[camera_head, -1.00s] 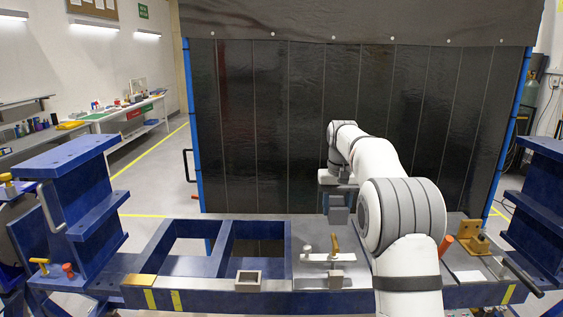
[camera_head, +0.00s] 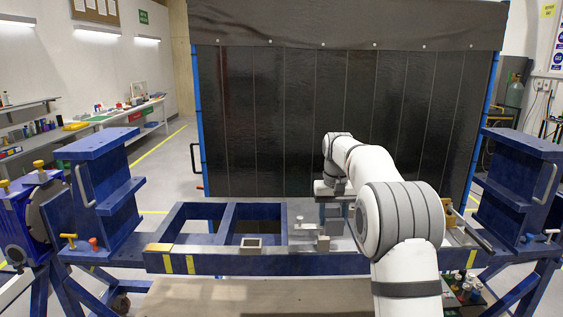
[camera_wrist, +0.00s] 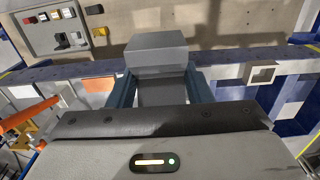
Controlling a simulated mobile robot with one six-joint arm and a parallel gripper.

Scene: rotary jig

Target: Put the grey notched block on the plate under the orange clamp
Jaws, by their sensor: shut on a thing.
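My gripper (camera_head: 335,205) is shut on the grey notched block (camera_wrist: 156,52), which sits between its two fingers in the wrist view. The notch is hard to make out. In the head view my gripper hangs over the grey plate (camera_head: 300,243) on the right part of the blue frame, beside or above the clamp area. I cannot tell whether the block touches anything. The clamp's light bar (camera_head: 306,228) shows just left of my gripper. Its orange handle is hidden behind my gripper. A small grey cube (camera_head: 323,243) shows at the plate's front.
A hollow grey square piece (camera_head: 251,246) sits on the blue frame (camera_head: 215,264), left of the plate, and also shows in the wrist view (camera_wrist: 262,74). The frame has two open bays. Blue uprights (camera_head: 105,190) stand at both ends. A dark curtain (camera_head: 300,120) hangs behind.

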